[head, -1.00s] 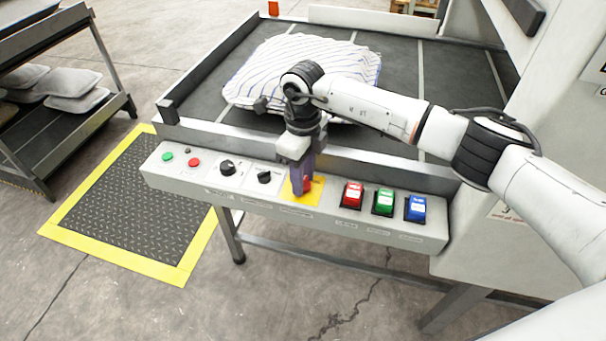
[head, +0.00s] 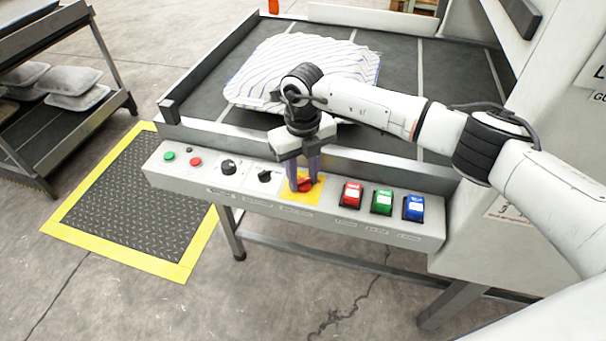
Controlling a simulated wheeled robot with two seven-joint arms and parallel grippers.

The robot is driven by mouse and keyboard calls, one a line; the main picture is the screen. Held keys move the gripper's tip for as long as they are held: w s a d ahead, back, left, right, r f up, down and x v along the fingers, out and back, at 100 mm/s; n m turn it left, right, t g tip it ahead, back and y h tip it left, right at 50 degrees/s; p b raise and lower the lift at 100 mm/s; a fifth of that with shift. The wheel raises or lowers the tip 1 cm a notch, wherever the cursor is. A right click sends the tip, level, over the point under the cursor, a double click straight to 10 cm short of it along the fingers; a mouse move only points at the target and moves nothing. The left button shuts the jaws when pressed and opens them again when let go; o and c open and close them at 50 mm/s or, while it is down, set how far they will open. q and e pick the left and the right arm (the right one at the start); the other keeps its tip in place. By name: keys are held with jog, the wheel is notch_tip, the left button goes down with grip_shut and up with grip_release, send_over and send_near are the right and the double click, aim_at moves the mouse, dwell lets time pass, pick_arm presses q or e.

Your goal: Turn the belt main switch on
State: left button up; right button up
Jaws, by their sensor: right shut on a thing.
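The red rotary switch (head: 306,185) sits on a yellow plate (head: 291,198) on the front control panel, and I take it for the belt main switch. My right gripper (head: 305,184) points down from above, with one finger on either side of the red knob, shut on it. The fingers hide part of the knob, and its label is too small to read. My left gripper is not in view.
The panel (head: 216,184) also has green and red round buttons, two black knobs, and red (head: 350,195), green (head: 381,201) and blue (head: 413,207) rocker switches. A striped pillow (head: 265,70) lies on the dark belt behind. A rack with grey cushions stands left.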

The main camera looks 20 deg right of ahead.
aim_at(303, 180)
dwell(0.3)
jog(key=o, duration=1)
jog(key=shift+o, duration=0.2)
jog(key=shift+r, duration=0.1)
notch_tip(303, 180, up, 10)
jog(key=shift+r, duration=0.1)
